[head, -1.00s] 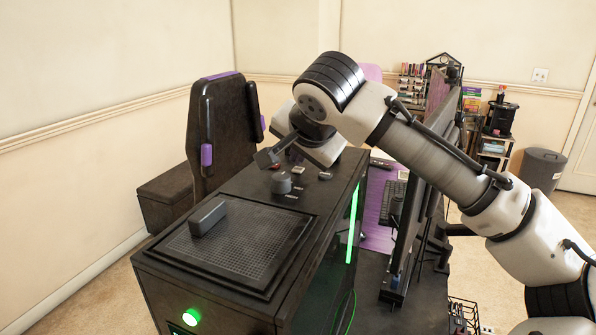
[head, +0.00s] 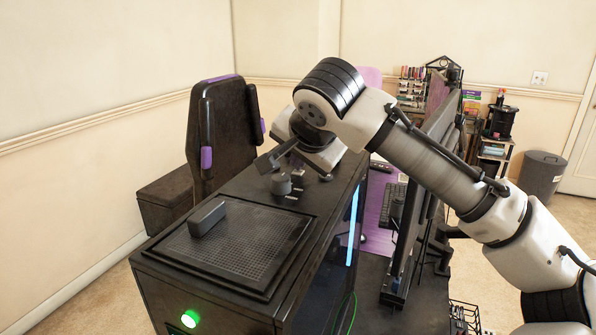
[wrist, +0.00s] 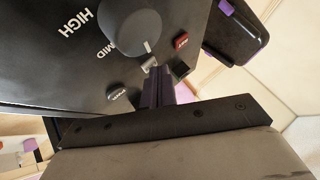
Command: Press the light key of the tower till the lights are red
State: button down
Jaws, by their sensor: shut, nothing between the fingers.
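The black tower (head: 215,285) stands in the head view, with a light strip (head: 352,228) on its side glowing blue. In the wrist view, its panel has a grey knob (wrist: 135,32), a red key (wrist: 181,40), a pale key (wrist: 117,96) and a small light-coloured key (wrist: 149,62) between them. My gripper (wrist: 163,72) is shut and empty, with its fingertips at that small key, partly covering it. I cannot tell whether they touch it. In the head view my wrist hangs over the panel and hides part of it.
The monitor (head: 408,235) stands to the right, beside my arm. A black chair (head: 225,130) is behind on the left.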

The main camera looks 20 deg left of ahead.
aim_at(299, 174)
dwell(0.3)
jog(key=shift+r+p, duration=0.65)
jog(key=shift+r, duration=0.15)
jog(key=shift+r+p, duration=1.85)
jog(key=shift+r, duration=0.6)
